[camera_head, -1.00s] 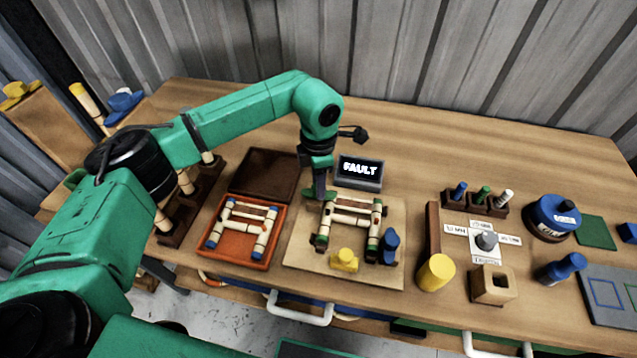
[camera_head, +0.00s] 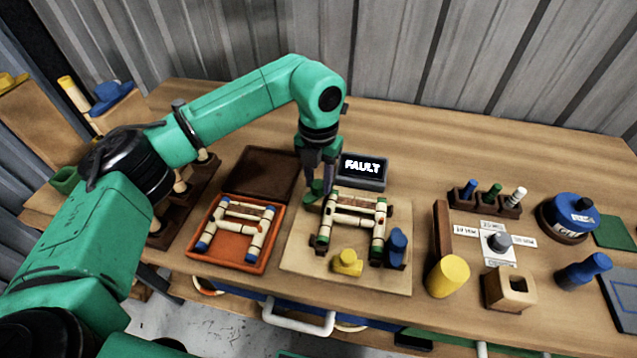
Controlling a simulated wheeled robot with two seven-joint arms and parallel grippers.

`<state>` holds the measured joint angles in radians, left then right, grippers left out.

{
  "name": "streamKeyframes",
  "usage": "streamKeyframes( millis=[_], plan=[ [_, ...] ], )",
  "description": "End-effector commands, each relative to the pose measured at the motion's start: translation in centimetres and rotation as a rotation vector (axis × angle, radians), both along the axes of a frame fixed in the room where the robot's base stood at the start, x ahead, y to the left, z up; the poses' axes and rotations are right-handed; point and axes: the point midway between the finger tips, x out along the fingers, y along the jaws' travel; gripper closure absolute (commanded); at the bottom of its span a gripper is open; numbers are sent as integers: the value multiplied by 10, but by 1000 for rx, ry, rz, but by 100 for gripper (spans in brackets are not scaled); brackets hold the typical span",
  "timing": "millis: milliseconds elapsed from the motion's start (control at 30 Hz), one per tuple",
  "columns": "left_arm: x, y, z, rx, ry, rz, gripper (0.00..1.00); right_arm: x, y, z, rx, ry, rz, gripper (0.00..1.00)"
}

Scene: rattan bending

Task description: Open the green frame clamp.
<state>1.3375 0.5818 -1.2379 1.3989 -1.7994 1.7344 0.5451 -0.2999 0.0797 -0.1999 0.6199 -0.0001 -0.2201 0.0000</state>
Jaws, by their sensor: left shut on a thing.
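The green frame clamp (camera_head: 313,192) is at the back left corner of the rattan frame (camera_head: 352,219), which lies on a light wooden board (camera_head: 305,259). My left gripper (camera_head: 319,184) points down and is shut on the green clamp, partly hiding it. The clamp looks swung outward to the left of the frame's corner; whether it still touches the frame is hard to tell. My right gripper is not in view.
A dark display reading FAULT (camera_head: 363,170) stands just behind the board. An open orange box (camera_head: 222,259) with another rattan frame lies to the left. On the right are a yellow cylinder (camera_head: 441,277), a wooden block (camera_head: 508,289) and a peg rack (camera_head: 485,200). The back of the table is clear.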

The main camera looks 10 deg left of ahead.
Motion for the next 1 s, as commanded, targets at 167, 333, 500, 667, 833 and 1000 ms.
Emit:
streamKeyframes(
  millis=[167,333,500,667,833,1000],
  plan=[
    [1,0,0,-2,-5,166,100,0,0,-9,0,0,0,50],
    [1,0,1,-3,-6,320,100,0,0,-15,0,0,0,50],
    [1,0,1,-2,-6,451,100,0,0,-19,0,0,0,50],
    [2,0,1,-3,-7,543,100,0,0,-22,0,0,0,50],
    [2,0,2,-4,-6,604,100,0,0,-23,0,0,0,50],
    [2,0,2,-4,-6,631,100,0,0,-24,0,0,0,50]
  ],
)
